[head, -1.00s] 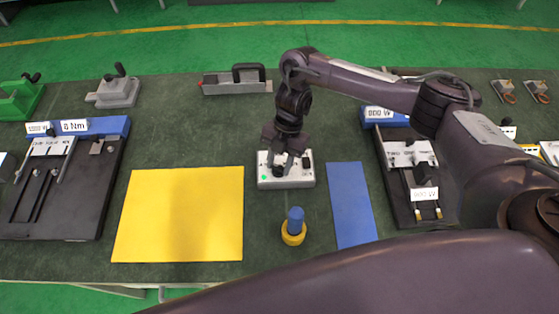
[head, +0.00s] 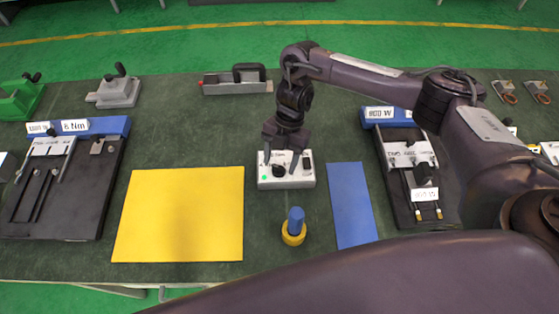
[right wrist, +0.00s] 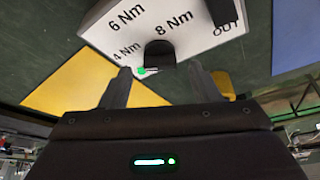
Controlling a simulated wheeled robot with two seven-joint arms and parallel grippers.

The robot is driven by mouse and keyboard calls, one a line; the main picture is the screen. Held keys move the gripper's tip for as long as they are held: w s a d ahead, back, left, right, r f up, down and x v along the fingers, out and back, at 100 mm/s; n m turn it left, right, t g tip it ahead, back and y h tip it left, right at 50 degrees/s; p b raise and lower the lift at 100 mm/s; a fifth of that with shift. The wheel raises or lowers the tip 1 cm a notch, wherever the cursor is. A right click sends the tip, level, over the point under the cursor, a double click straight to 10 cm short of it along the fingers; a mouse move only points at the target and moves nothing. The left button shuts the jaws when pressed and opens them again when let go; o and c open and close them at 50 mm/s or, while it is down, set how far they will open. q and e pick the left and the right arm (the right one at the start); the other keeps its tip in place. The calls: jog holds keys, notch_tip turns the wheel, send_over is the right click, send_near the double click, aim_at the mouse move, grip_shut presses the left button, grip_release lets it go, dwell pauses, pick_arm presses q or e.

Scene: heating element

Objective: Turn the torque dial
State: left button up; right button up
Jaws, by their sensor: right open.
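The torque dial (head: 279,171) is a black knob on the left of a white box (head: 286,184) at the middle of the bench. In the right wrist view the dial (right wrist: 158,53) stands among the labels 4 Nm, 6 Nm and 8 Nm, with a green light (right wrist: 148,71) by it. My right gripper (head: 280,163) is open above the box. In the right wrist view its fingertips (right wrist: 159,68) are spread on either side of the dial, apart from it. The dial's exact pointing is hard to read. My left gripper is not in view.
A blue peg in a yellow ring (head: 294,228) stands in front of the box. A yellow mat (head: 180,215) lies left and a blue mat (head: 350,205) right. Black fixtures stand at the left (head: 65,195) and right (head: 400,205). A grey block with a handle (head: 236,82) is behind.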

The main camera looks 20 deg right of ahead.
jog(key=v, duration=0.6)
jog(key=shift+r, duration=0.35)
